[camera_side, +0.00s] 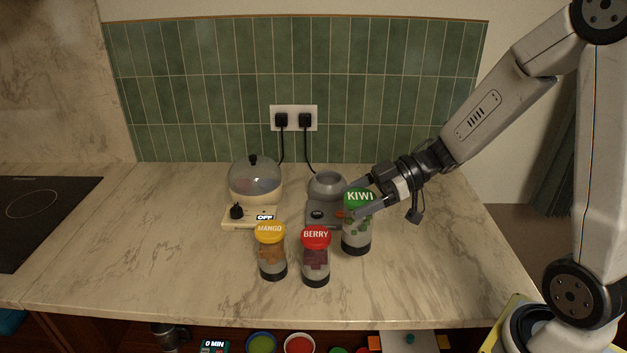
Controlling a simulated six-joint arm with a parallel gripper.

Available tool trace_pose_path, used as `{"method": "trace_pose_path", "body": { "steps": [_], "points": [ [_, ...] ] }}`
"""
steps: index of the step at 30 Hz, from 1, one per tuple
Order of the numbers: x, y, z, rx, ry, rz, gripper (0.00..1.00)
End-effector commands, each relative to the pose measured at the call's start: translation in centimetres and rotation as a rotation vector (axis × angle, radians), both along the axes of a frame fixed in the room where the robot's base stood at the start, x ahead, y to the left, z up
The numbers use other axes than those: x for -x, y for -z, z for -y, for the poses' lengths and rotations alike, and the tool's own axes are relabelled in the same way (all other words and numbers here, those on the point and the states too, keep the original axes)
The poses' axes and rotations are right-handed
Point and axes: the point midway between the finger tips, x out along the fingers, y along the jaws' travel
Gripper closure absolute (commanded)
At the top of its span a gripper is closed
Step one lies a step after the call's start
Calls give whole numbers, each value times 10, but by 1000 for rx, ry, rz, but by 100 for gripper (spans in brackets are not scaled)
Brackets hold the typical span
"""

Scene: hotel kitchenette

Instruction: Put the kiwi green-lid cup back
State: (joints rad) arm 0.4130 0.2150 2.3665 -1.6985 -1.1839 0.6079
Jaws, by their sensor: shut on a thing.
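The kiwi cup (357,238) has a green lid marked KIWI, a clear body with green pieces inside and a dark base. It is upright at the right of the row of cups. My gripper (358,205) reaches in from the right and is shut on the kiwi cup near its lid. Whether the base touches the counter I cannot tell. The mango cup (271,255) with a yellow lid and the berry cup (315,262) with a red lid stand upright to the left.
A domed cooker (254,185) marked OFF stands at back left. A grey appliance (326,188) stands behind the cups, partly hidden by my gripper. Two plugs sit in the wall socket (293,118). Bare counter (160,240) lies left. Bowls (261,343) show below the front edge.

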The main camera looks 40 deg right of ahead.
Motion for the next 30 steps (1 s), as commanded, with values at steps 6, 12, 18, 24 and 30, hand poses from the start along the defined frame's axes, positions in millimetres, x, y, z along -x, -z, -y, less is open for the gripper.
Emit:
{"method": "trace_pose_path", "body": {
  "steps": [6, 12, 18, 24, 30],
  "points": [
    [0, 17, 0, -3, 2, -3, 100],
    [-1, 36, 0, -3, 2, -1, 100],
    [-1, 42, 0, -1, 1, 1, 100],
    [-1, 45, 0, -1, 1, 0, 100],
    [-1, 59, 0, -3, 2, -2, 100]
  ]
}}
